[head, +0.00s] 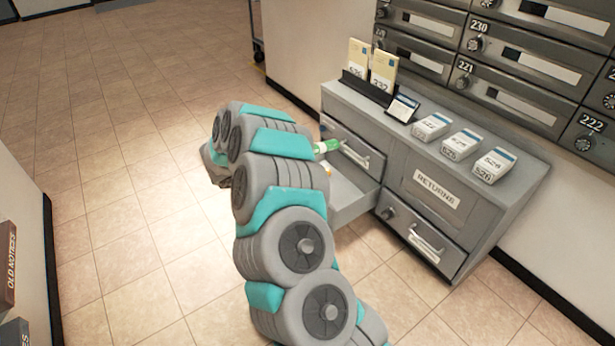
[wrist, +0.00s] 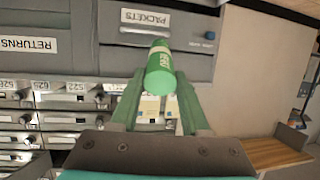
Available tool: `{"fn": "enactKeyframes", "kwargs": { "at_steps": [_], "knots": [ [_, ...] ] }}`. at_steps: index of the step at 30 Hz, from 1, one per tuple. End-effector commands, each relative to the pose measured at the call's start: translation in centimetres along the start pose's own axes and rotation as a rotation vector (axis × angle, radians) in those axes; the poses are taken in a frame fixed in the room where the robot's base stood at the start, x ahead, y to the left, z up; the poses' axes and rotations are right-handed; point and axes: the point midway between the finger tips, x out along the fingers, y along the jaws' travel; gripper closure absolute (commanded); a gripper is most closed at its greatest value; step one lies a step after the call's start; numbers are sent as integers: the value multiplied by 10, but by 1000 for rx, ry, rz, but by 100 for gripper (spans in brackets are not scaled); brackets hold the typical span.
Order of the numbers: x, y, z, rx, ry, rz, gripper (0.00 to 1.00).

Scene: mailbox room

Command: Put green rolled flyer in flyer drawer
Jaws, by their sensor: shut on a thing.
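The green rolled flyer (wrist: 160,72) is held between the two fingertips of my gripper (wrist: 159,84) in the wrist view. In the head view a green and white end of the flyer (head: 326,146) shows just right of my arm, in front of the upper left drawer front of the grey cabinet. A lower left drawer (head: 350,205) is pulled out, with its inside partly visible. My arm hides the rest of the gripper and part of that drawer in the head view. No label can be read on the open drawer.
The grey cabinet has a "RETURNS" panel (head: 436,188) and a closed drawer (head: 422,236) below it. A drawer front labelled "PACKETS" (wrist: 144,19) shows in the wrist view. Numbered packs (head: 431,127) and envelopes (head: 383,70) stand on top. Open tiled floor lies left.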

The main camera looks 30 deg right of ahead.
Motion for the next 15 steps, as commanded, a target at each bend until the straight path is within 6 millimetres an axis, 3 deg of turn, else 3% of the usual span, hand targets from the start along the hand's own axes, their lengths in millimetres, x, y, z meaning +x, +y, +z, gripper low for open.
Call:
{"fn": "enactKeyframes", "kwargs": {
  "at_steps": [1, 4, 15],
  "knots": [
    [4, 10, 15, 13, -10, 40, 100],
    [5, 26, 30, 34, -27, 99, 100],
    [20, 39, 46, 51, -38, 142, 100]
  ]
}}
